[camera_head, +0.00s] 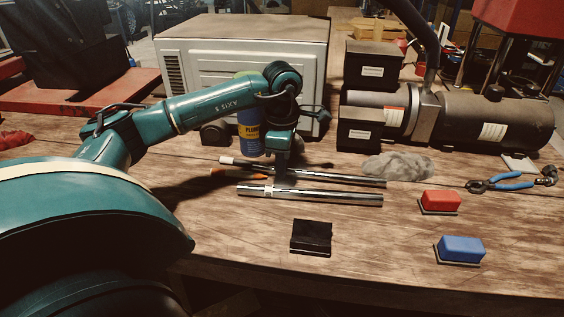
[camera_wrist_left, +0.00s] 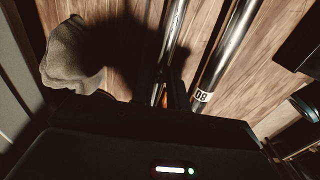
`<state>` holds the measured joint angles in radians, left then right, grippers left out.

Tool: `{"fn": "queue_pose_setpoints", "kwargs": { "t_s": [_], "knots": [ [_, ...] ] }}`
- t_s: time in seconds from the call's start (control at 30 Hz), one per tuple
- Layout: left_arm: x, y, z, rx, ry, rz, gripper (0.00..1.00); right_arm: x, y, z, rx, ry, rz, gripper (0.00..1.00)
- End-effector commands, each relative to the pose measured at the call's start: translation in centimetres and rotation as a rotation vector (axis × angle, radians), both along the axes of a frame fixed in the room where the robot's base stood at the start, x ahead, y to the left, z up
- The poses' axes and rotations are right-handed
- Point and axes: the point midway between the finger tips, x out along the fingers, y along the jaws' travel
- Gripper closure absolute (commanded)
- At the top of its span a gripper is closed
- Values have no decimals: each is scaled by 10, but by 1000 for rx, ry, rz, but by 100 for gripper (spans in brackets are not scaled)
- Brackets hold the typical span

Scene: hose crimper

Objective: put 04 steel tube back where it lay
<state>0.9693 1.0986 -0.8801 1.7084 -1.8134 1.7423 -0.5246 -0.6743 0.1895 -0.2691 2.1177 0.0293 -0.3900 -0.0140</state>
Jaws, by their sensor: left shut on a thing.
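My left gripper (camera_head: 281,176) reaches down to the table in the head view. It is shut on the far steel tube (camera_head: 340,180), which lies across the picture. In the left wrist view this tube (camera_wrist_left: 173,38) runs in between the fingers (camera_wrist_left: 172,92). No number is readable on it, so I cannot confirm that it is 04. I cannot tell whether it touches the table. A second, thicker steel tube (camera_head: 335,198) lies nearer, roughly parallel and apart. Its white band (camera_wrist_left: 202,96) appears to read 08. My right gripper is not in view.
A blue can (camera_head: 250,135) and a grey box-shaped machine (camera_head: 240,60) stand behind the gripper. A grey rag (camera_head: 398,166) lies by the tubes' right ends. A black block (camera_head: 311,237), red block (camera_head: 440,201) and blue block (camera_head: 460,248) lie in front.

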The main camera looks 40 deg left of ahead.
Motion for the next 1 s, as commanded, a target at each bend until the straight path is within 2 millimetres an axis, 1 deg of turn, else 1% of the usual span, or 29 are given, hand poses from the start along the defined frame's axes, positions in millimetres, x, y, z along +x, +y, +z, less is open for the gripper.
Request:
{"fn": "queue_pose_setpoints", "kwargs": {
  "t_s": [0.77, 0.8, 1.0],
  "knots": [
    [0, 0, -4, 0, -1, 0, 100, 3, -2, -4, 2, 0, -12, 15],
    [0, 0, -4, 0, -1, 0, 82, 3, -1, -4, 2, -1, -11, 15],
    [0, 0, -4, 0, -1, 0, 65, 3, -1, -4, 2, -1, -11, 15]
  ]
}}
